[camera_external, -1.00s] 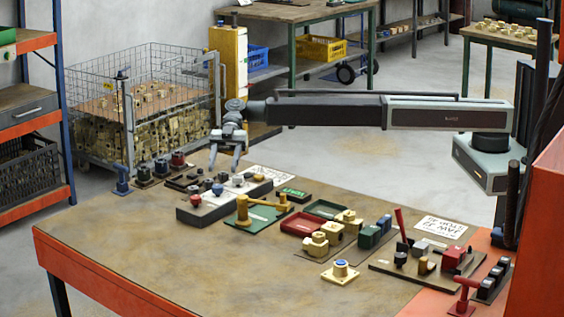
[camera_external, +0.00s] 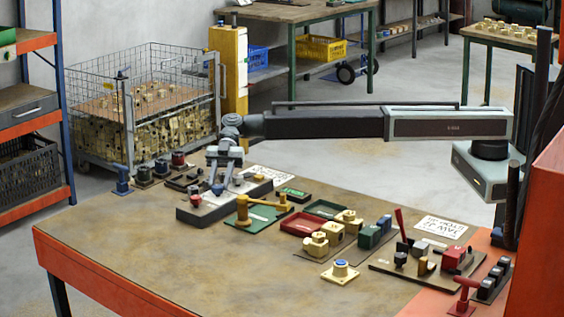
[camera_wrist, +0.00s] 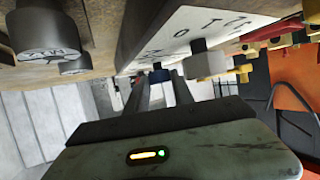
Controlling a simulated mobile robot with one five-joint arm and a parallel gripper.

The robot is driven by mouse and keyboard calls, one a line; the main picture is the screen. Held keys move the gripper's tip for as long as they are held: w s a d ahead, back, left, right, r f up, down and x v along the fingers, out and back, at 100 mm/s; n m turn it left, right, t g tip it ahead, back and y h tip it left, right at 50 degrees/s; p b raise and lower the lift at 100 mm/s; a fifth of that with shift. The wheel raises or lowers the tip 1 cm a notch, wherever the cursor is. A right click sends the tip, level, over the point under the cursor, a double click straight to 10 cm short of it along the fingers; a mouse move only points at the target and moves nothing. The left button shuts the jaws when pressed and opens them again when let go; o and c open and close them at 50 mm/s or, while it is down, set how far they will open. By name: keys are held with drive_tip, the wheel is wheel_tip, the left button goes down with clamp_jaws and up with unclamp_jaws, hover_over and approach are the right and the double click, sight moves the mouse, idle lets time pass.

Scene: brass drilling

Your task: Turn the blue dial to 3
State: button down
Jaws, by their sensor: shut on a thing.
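The control box (camera_external: 190,217) stands on the bench's left part, a low dark block with several knobs on top. In the wrist view the blue dial (camera_wrist: 158,75) shows between the ends of the two fingers (camera_wrist: 160,88). Marks are printed on the box's pale face (camera_wrist: 185,25); the dial's pointer and setting cannot be made out.
A red knob (camera_external: 196,200) stands just left of the dial. The bench's front left is bare.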

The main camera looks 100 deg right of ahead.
sight(228, 197)
drive_tip(key=shift+s+t, duration=0.15)
drive_tip(key=shift+t, duration=0.15)
drive_tip(key=m+t, duration=0.1)
drive_tip(key=s+m+t+h, duration=0.1)
drive_tip(key=m+t, duration=0.1)
drive_tip(key=shift+a, duration=0.2)
drive_tip(key=m+t+h, duration=0.2)
drive_tip(key=m, duration=0.1)
drive_tip(key=m+t+h, duration=0.2)
drive_tip(key=shift+s+a, duration=0.3)
drive_tip(key=shift+a, duration=0.1)
drive_tip(key=m+t+h, duration=0.1)
drive_tip(key=m+h, duration=0.1)
drive_tip(key=a+m+h, duration=0.1)
drive_tip(key=m+h, duration=0.1)
drive_tip(key=m+t+h, duration=0.1)
drive_tip(key=m+h, duration=0.1)
drive_tip(key=shift+a+t+h, duration=0.25)
drive_tip(key=shift+t+h, duration=0.05)
drive_tip(key=shift+h, duration=0.1)
drive_tip(key=shift+a+m+h, duration=0.15)
drive_tip(key=shift+m+h, duration=0.55)
drive_tip(key=shift+h, duration=0.15)
drive_tip(key=shift+a+m+h, duration=0.15)
drive_tip(key=shift+m+h, duration=0.55)
drive_tip(key=shift+h, duration=0.15)
drive_tip(key=shift+m+h, duration=0.4)
drive_tip(key=shift+s, duration=0.1)
